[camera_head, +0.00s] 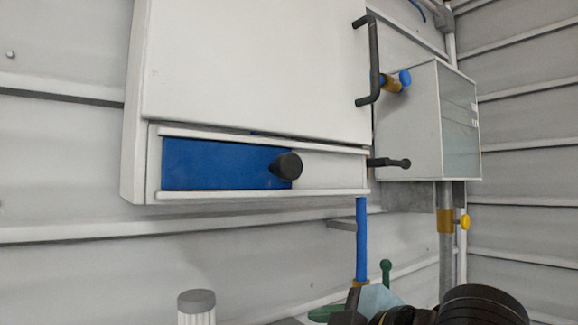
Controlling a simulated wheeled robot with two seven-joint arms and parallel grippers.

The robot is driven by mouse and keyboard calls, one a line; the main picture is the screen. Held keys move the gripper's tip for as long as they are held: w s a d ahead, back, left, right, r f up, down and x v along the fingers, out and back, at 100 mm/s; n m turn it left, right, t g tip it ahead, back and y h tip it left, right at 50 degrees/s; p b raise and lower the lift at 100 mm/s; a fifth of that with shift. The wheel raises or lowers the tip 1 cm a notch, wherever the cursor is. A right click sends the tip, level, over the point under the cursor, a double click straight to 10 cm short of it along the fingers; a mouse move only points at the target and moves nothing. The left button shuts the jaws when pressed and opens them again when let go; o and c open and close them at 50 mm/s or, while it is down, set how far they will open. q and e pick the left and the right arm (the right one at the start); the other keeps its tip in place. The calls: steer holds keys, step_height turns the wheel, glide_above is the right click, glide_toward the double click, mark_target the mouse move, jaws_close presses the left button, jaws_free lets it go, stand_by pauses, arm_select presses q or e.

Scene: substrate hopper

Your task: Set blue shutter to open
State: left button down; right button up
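The blue shutter (215,164) is a flat blue panel lying in a horizontal slot along the bottom of a large white cabinet (250,70). It fills the left and middle part of the slot. A round black knob (286,166) sticks out near its right end. To the right of the shutter, the slot shows a pale, bare strip (332,170). No gripper fingers can be made out, and nothing touches the shutter or its knob. Dark ribbed round parts (480,305) show at the bottom right edge; I cannot tell whether they belong to my arm.
A black bar handle (373,60) and a small black lever (390,162) are on the cabinet's right. A white box (410,125) is behind them. A blue pipe (361,240) runs below. A grey-capped white cylinder (197,305) stands bottom left. Space before the shutter looks clear.

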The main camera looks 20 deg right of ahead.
steer(key=s+r+n+t, duration=0.2)
steer(key=s+r+n, duration=0.25)
steer(key=r, duration=0.85)
steer(key=n+t, duration=0.2)
steer(key=n, duration=0.2)
glide_toward(293, 167)
steer(key=shift+m+y, duration=0.25)
steer(key=shift+y, duration=0.15)
steer(key=p+x, duration=0.6)
steer(key=p, duration=0.1)
steer(key=p+x, duration=0.3)
steer(key=shift+w+d, duration=0.15)
steer(key=shift+w, duration=0.35)
steer(key=shift+w+a+f+p, duration=0.1)
steer(key=shift+w+a+p, duration=0.1)
steer(key=shift+w+p, duration=0.4)
steer(key=shift+s, duration=0.15)
jaws_close()
